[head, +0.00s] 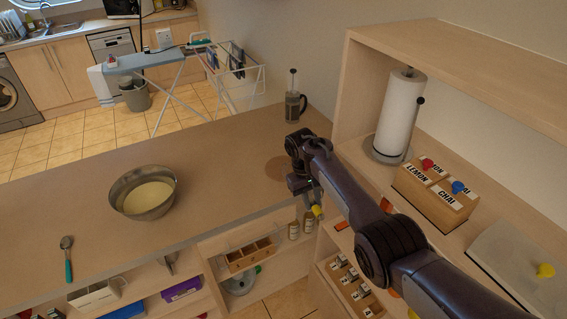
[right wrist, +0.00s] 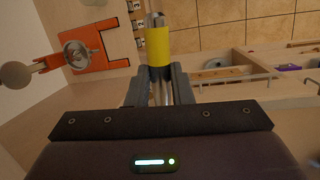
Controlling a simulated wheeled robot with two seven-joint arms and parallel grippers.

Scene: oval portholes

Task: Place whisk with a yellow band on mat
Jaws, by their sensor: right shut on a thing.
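My right gripper (head: 306,192) is shut on the whisk with a yellow band, over the front edge of the counter near its right end. In the right wrist view, the gripper (right wrist: 160,88) grips the whisk's metal part just beside the yellow band (right wrist: 158,46). In the head view the yellow end (head: 317,211) points down toward the lower shelves; the rest of the whisk is hidden. A round brown patch on the counter, which looks like the mat (head: 276,170), lies just left of the gripper, partly covered by my arm. My left gripper is not in view.
A metal bowl (head: 147,203) of pale mixture stands on the counter at left. A French press (head: 293,107) stands behind my arm. A paper towel roll (head: 400,115) and tea box (head: 434,196) sit on the right shelf. The counter between bowl and mat is clear.

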